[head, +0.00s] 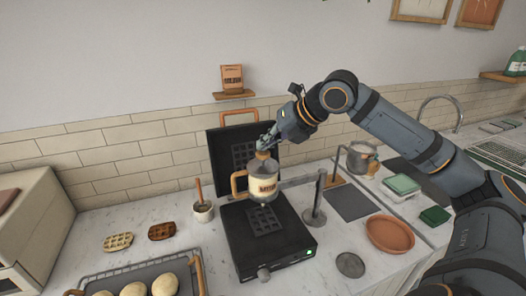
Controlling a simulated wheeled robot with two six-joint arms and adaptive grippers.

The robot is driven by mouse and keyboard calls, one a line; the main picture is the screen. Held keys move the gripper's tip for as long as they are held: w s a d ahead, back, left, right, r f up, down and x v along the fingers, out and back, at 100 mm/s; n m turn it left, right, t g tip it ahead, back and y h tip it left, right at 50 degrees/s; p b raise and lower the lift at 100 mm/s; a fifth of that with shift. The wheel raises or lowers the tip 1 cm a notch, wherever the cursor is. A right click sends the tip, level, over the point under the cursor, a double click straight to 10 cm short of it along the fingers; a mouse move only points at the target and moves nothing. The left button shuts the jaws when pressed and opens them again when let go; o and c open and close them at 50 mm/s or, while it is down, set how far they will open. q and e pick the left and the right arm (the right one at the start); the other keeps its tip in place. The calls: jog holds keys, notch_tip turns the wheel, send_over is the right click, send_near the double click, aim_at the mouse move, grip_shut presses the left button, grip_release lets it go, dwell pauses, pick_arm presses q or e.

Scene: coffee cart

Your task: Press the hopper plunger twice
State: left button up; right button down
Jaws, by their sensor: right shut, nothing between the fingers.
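The fingers hide part of the knob. My left gripper is not in view.
A dark post on a round base (314,205) stands right of the hopper. A small pot with a wooden-handled tool (203,212) is left of the iron. A terracotta dish (389,234) is at right; a tray of buns (180,264) is at front left.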

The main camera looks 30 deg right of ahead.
aim_at(266, 152)
jog(key=shift+f, duration=0.3)
jog(key=shift+r, duration=0.1)
dwell(0.3)
jog(key=shift+r+p, duration=0.9)
jog(key=shift+r, duration=0.15)
notch_tip(266, 152, up, 5)
jog(key=p, duration=0.5)
dwell(1.3)
notch_tip(266, 152, up, 4)
jog(key=p, duration=0.4)
jog(key=shift+s, duration=0.1)
